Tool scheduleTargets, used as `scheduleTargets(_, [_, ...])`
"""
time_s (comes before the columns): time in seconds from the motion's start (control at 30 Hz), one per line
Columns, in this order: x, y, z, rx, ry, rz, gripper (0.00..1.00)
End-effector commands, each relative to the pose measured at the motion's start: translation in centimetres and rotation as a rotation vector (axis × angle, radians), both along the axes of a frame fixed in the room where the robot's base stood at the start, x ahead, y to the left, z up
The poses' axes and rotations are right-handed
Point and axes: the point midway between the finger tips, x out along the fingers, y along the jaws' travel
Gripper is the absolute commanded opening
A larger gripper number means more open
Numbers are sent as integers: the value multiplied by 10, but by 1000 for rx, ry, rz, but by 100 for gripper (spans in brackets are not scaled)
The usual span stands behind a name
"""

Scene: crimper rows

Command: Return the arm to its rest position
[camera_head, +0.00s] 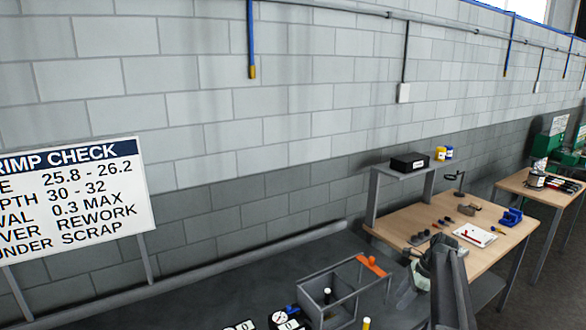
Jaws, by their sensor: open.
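My arm shows at the lower right as a grey, angular shape in front of the wooden bench. My gripper (411,272) is at its upper left end, small and partly merged with the grey links. It is open, and I see nothing held in it. It is over the right part of the dark bench top (225,285), near the front left edge of the wooden bench. The lower part of my arm is cut off by the bottom edge.
A grey open-topped frame (313,290) with an orange piece (371,265), and dial gauges (279,317), stand close to my arm's left. A wooden bench (405,222) with small tools is behind. A sign (75,200) stands at left before the block wall (190,110).

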Motion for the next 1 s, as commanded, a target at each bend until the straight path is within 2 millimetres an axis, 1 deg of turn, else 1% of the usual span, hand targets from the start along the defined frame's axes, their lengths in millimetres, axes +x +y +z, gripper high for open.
scheduleTargets(0.03, [3,8,-12,-1,0,12,44])
scheduleTargets(0.17, [7,33,-27,-1,0,44,44])
scheduleTargets(0.27, [4,57,-41,-3,1,75,44])
scheduleTargets(0.3, [1,69,-49,-7,2,91,44])
scheduleTargets(0.37, [-4,87,-61,-14,4,114,44])
scheduleTargets(0.47, [-19,120,-83,-35,4,167,44])
scheduleTargets(0.57, [-43,155,-111,-72,-11,274,44])
scheduleTargets(0.63, [-67,183,-136,-110,-36,399,44])
scheduleTargets(0.67, [-82,195,-149,-132,-52,474,44])
scheduleTargets(0.7, [-103,209,-165,-165,-78,590,44])
scheduleTargets(0.77, [-135,225,-184,-217,-120,793,44])
scheduleTargets(0.8, [-156,230,-193,-252,-148,940,44])
scheduleTargets(0.83, [-170,230,-197,-277,-169,1048,44])
scheduleTargets(0.9, [-192,223,-193,-322,-205,1270,44])
scheduleTargets(1.0, [-204,210,-189,-358,-238,1512,44])
